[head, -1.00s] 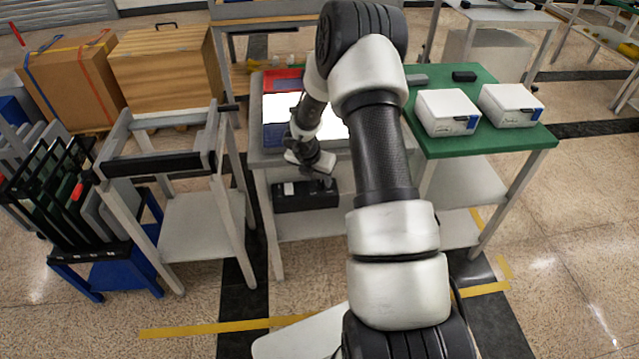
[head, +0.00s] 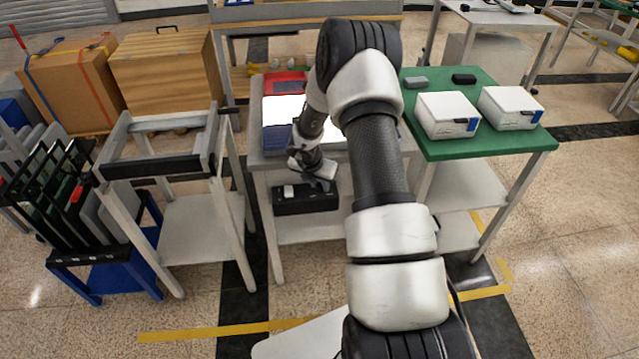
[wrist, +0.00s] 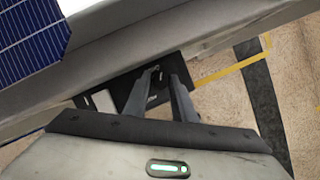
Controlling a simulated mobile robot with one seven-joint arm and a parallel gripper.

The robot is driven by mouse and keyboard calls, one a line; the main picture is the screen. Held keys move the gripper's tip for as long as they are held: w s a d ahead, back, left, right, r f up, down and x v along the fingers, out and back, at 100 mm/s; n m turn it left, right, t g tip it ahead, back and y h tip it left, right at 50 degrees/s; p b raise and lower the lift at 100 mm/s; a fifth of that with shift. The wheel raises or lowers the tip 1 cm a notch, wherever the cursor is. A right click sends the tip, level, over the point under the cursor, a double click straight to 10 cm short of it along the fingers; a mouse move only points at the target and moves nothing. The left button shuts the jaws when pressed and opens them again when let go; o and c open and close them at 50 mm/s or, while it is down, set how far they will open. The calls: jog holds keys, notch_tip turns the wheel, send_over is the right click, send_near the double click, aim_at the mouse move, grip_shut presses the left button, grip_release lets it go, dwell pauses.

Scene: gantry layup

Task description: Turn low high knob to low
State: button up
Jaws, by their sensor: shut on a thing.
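A black control box (head: 301,205) sits under the front edge of the grey table, with a pale square part near its left end. My gripper (head: 325,186) reaches down to the right part of this box, just in front of the table edge. In the wrist view the two grey fingers of my gripper (wrist: 160,76) converge over the black box (wrist: 122,87). They are shut on a small dark knob (wrist: 156,69) that shows only partly between the tips. The low and high marks and the knob's pointing direction are too small to read.
The grey table (head: 258,160) carries a bright white panel, a red tray (head: 285,75) and a blue solar cell piece (wrist: 30,35). A green table (head: 490,143) with two white boxes stands to the right. A grey frame stand (head: 200,230) is on the left.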

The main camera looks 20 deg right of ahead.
jog(key=n+p, duration=0.1)
jog(key=n, duration=0.1)
jog(key=n+t+y+p, duration=0.1)
jog(key=n+p, duration=0.1)
jog(key=n, duration=0.1)
jog(key=shift+s+d+r+y, duration=0.1)
jog(key=shift+d+r+y, duration=0.1)
jog(key=shift+y, duration=0.1)
jog(key=n+y+p, duration=0.1)
jog(key=n+p, duration=0.2)
jog(key=p, duration=0.1)
jog(key=n+y+p, duration=0.1)
jog(key=n+p, duration=0.2)
jog(key=p, duration=0.1)
jog(key=shift+d, duration=0.15)
jog(key=n, duration=0.1)
jog(key=n+y, duration=0.1)
jog(key=shift+d+f+n, duration=0.15)
jog(key=shift+f+n, duration=0.15)
jog(key=shift+n, duration=0.1)
jog(key=shift+n+y+b, duration=0.5)
jog(key=shift+n+b, duration=0.3)
jog(key=shift+n, duration=0.2)
jog(key=shift+n+b, duration=0.55)
jog(key=shift+n, duration=0.15)
jog(key=shift+r+y, duration=0.1)
jog(key=shift+y, duration=0.2)
